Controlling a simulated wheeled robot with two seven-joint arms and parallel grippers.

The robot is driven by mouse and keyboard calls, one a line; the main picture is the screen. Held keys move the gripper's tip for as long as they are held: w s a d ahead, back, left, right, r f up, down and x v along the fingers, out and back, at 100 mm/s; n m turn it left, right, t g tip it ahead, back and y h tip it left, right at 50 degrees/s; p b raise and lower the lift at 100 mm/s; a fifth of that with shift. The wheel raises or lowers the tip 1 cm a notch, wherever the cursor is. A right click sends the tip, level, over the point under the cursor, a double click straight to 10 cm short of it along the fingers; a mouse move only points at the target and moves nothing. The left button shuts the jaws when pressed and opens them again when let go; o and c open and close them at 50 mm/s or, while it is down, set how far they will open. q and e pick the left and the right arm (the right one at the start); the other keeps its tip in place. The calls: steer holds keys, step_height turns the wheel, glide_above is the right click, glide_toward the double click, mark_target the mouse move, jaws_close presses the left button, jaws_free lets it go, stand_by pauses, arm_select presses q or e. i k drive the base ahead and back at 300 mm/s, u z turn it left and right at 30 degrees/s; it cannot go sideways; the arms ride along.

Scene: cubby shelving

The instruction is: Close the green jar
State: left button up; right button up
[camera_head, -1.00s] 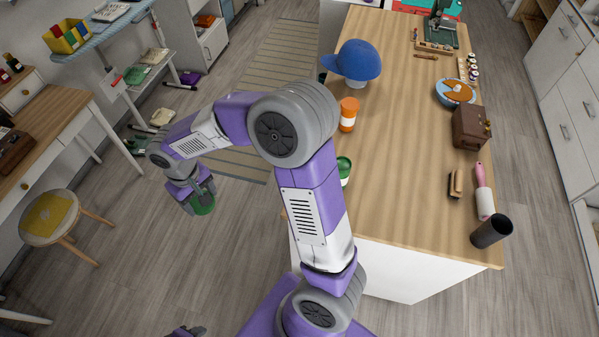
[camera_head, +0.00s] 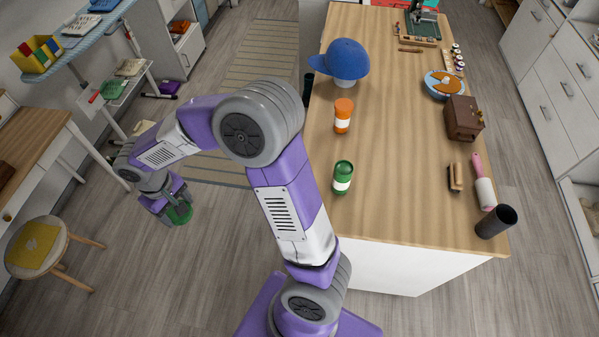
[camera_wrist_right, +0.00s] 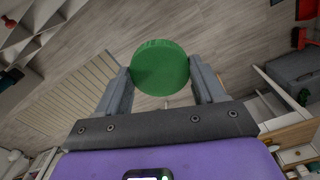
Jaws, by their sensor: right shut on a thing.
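The green jar (camera_head: 343,178), with a white label band, stands upright near the left edge of the wooden table. Its top looks dark green, but it is too small to tell its inside. My right gripper (camera_head: 176,213) is out to the left of the table, above the floor, well apart from the jar. It is shut on a round green lid (camera_wrist_right: 160,68), which sits between both fingers in the wrist view. The lid also shows in the head view (camera_head: 180,215). My left gripper is not in view.
On the table (camera_head: 400,190) an orange jar (camera_head: 343,116) and a blue cap (camera_head: 346,60) stand behind the green jar. A brown box (camera_head: 463,118), a rolling pin (camera_head: 484,185) and a black cup (camera_head: 495,222) line the right side. The table's middle is clear. A stool (camera_head: 38,248) stands at left.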

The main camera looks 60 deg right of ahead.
mark_target(343, 171)
steer(key=i, duration=1.55)
steer(key=z, duration=4.05)
steer(key=i, duration=0.5)
steer(key=z, duration=0.2)
